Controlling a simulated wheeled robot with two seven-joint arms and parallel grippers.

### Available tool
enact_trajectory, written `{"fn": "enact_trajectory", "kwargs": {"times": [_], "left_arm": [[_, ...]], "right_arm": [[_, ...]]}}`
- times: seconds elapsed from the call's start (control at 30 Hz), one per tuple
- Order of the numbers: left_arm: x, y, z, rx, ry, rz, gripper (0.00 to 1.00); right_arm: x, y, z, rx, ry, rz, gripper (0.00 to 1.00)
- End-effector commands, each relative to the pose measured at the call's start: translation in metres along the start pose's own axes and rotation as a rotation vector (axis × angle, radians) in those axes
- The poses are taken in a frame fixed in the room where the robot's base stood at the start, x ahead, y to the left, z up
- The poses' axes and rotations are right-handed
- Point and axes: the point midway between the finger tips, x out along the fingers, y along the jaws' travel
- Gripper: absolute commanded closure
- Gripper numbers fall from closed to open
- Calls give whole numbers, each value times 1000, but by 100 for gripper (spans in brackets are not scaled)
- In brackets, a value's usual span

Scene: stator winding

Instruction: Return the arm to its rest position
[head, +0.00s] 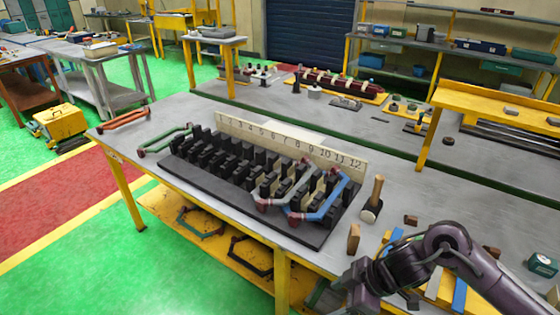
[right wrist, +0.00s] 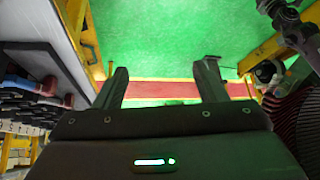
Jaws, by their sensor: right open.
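My right arm (head: 440,250) comes in at the lower right of the head view, beside the front edge of the workbench (head: 215,195). My left gripper is in neither view. The black slotted stator block (head: 240,185) lies on the bench. A blue coil (head: 325,205) and a grey coil (head: 268,190) sit in its slots at the right end, near numbers 9 to 12.
A mallet (head: 373,198) and a wooden block (head: 353,238) stand right of the stator block. An orange coil (head: 123,120) and a green coil (head: 165,140) lie at the bench's left end. More coils lie on the lower shelf (head: 175,200). Open floor (head: 120,280) is at the left.

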Motion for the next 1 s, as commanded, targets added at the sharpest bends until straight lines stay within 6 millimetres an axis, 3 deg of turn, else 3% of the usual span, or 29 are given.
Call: {"fn": "enact_trajectory", "kwargs": {"times": [0.17,0.33,0.47,0.57,0.67,0.77,0.87,1.0], "left_arm": [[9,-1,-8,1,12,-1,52],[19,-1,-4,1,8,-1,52],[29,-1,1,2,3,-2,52],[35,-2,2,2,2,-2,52],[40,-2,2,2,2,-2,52],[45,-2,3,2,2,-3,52],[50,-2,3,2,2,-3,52],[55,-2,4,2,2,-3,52]], "right_arm": [[46,26,4,109,116,26,35],[104,56,33,265,217,95,35],[166,69,89,431,248,180,35],[213,62,148,559,224,252,35],[254,40,208,668,166,312,35],[288,4,266,758,86,356,35],[316,-43,320,834,-10,386,35],[345,-123,385,916,-159,405,35]]}}
